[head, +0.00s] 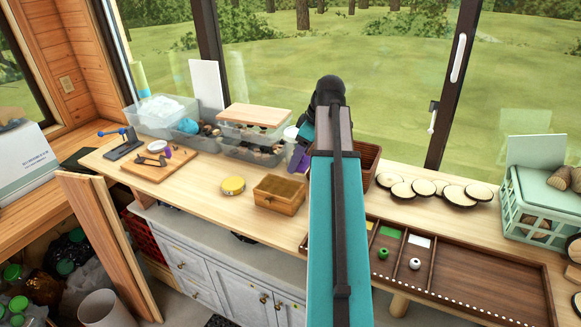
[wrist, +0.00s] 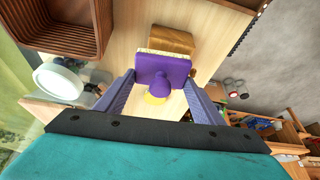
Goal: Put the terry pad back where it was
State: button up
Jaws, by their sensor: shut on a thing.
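The terry pad (wrist: 162,68) shows in the wrist view as a purple square block with a rounded purple knob and a thin pale edge along its far side. My gripper (wrist: 160,86) is shut on it, with one finger at each side. The pad is held above the table, in front of the small wooden box (wrist: 172,40). In the head view my arm hides most of the gripper, and only a bit of purple shows left of the arm.
Clear bins (head: 251,143) stand behind. A dark crate (head: 371,158) is partly behind my arm. Wood slices (head: 458,195) and a compartment tray (head: 485,270) lie right. Bare tabletop surrounds the tin.

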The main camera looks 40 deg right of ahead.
jog(key=w+a+f+b, duration=0.1)
jog(key=w+a, duration=0.1)
jog(key=a, duration=0.1)
jog(key=w+a+f+n+b, duration=0.1)
jog(key=w+a, duration=0.2)
jog(key=w+a+f+n+b, duration=0.1)
jog(key=w+a, duration=0.1)
jog(key=a, duration=0.2)
jog(key=shift+w+f+g+y, duration=0.2)
jog(key=shift+f+g+y, duration=0.1)
jog(key=shift+f+y, duration=0.1)
jog(key=w+a+f+m+h+b, duration=0.1)
jog(key=w+a+f+m+b, duration=0.1)
jog(key=a, duration=0.8)
jog(key=w+a+f+m+b, duration=0.2)
jog(key=w+a+f+b, duration=0.2)
jog(key=a, duration=0.7)
jog(key=w+a+f+m+t+h+b, duration=0.1)
jog(key=w+a+f+m+b, duration=0.2)
jog(key=a, duration=0.8)
jog(key=shift+w+a+f+h+b, duration=0.2)
jog(key=shift+w+f+h+b, duration=0.15)
jog(key=shift+w+f, duration=1.3)
jog(key=shift+w+a+r, duration=0.25)
jog(key=shift+w, duration=0.05)
